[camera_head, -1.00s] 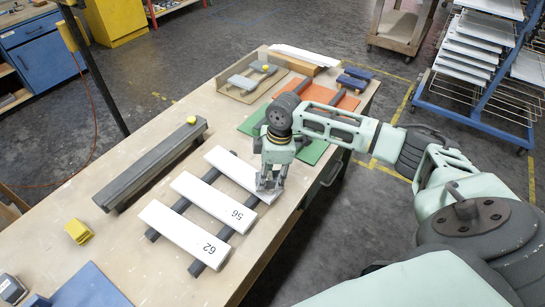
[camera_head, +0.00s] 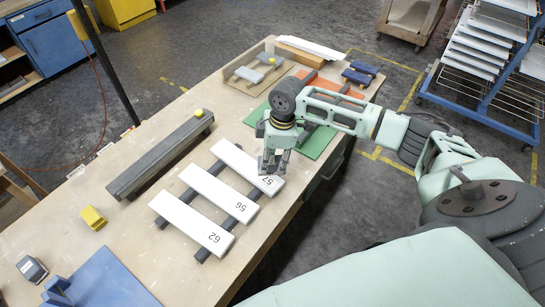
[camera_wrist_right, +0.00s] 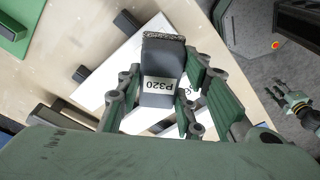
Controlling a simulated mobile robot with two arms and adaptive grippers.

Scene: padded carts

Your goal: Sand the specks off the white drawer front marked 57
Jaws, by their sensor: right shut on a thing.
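The white drawer front marked 57 (camera_head: 238,160) lies on two dark rails, farthest of three white fronts. Its number shows at the right end; I cannot make out specks on it. My right gripper (camera_head: 274,166) is at the far side of that end. In the right wrist view, my right gripper (camera_wrist_right: 155,105) is shut on a dark sanding block labelled P320 (camera_wrist_right: 162,62), with a rough grey edge. White front surface shows behind the block; I cannot tell whether they touch. My left gripper (camera_wrist_right: 294,104) seems to show small at that view's right edge, its jaws unclear.
White fronts 56 (camera_head: 215,192) and 62 (camera_head: 188,220) lie on the same rails. A long dark beam (camera_head: 160,155) lies to their left. A green mat (camera_head: 316,143) and an orange mat (camera_head: 345,87) are beyond the gripper. A yellow block (camera_head: 92,217) sits at the left.

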